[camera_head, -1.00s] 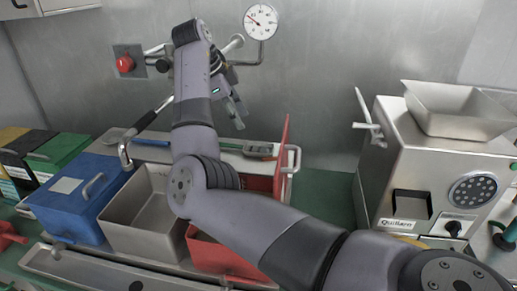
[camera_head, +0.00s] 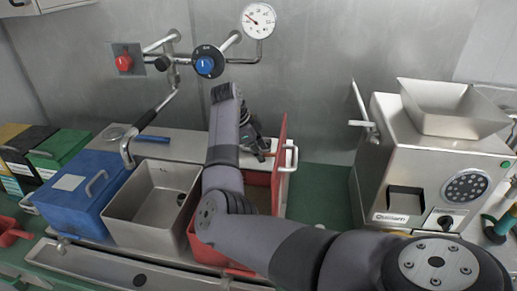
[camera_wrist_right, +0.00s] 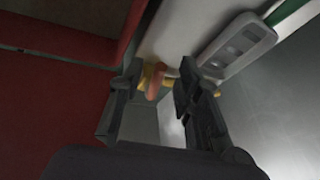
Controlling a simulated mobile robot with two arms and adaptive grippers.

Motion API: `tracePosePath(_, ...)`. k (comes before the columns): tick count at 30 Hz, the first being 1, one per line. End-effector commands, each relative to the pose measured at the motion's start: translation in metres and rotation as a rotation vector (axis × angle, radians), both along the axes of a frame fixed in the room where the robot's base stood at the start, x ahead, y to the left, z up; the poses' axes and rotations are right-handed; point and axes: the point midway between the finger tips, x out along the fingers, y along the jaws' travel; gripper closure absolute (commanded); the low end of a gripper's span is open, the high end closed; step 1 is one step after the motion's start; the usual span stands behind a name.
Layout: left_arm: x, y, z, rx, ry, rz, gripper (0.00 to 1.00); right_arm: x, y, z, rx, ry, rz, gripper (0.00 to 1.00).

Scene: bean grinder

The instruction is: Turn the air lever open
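A black round control with a blue centre (camera_head: 206,64) sits on the wall pipework, now unobstructed. I cannot tell for sure whether it is the air lever or how it is set. A red knob (camera_head: 124,62) on a grey plate is to its left. My right gripper (camera_head: 262,147) is below and right of the blue control, apart from it, over the back shelf by the red bin. In the right wrist view its fingers (camera_wrist_right: 158,78) are apart. A small orange-and-yellow item (camera_wrist_right: 155,80) shows in the gap, not visibly clamped. My left gripper is out of view.
A pressure gauge (camera_head: 258,20) is on the wall at upper right of the blue control. A metal bin (camera_head: 150,232), a red bin with raised lid (camera_head: 281,165) and a blue box (camera_head: 75,205) stand in front. The grinder (camera_head: 405,150) is at right.

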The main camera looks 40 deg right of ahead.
Motion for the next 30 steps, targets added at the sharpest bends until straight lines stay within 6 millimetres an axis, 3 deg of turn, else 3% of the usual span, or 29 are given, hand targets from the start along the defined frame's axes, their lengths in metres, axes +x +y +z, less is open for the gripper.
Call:
tracePosePath(7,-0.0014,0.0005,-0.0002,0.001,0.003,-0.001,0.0,0.0001,-0.0002,-0.0006,0.0,0.0,0.0,0.69)
tracePosePath(21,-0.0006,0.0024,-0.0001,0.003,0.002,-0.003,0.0,0.0002,-0.0001,-0.0001,-0.001,-0.001,0.0,1.0)
tracePosePath(30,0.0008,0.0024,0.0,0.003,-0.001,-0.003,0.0,0.0003,-0.0001,0.0,-0.001,-0.001,0.0,1.0)
